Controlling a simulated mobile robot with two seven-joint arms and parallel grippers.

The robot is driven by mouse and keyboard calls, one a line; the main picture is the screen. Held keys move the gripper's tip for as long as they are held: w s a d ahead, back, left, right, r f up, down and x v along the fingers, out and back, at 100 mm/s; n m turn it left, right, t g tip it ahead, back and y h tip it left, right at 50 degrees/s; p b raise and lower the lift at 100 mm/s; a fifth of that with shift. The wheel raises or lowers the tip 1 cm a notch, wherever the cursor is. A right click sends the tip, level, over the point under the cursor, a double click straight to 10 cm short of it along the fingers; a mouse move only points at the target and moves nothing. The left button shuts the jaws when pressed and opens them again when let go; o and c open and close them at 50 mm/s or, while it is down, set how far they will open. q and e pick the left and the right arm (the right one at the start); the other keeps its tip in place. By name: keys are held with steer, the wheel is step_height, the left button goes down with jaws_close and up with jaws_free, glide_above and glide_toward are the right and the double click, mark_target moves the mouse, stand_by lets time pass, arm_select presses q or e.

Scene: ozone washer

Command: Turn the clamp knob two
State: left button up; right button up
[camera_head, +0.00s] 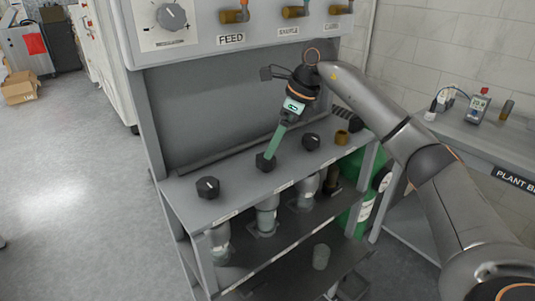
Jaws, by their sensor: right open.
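Three black knobs stand in a row on the grey shelf top: a left knob (208,187), a middle knob (264,163) and a right knob (311,141). Their labels on the shelf edge are too small to read, so the number two is not legible. My right gripper (270,154) reaches down with its green fingers at the middle knob. It is open; the fingertips are close over or beside the knob, and I cannot tell if they touch it. My left gripper is not in view.
A panel above has a dial (171,17) and brass valves over labels such as FEED (231,39). A brass fitting (341,137) stands right of the knobs. Clear bottles (267,214) hang below the shelf top. A side bench (480,140) is at right; the floor at left is open.

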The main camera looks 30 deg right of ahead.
mark_target(266, 164)
steer(key=x, duration=0.5)
steer(key=shift+f, duration=0.1)
steer(key=c, duration=1.4)
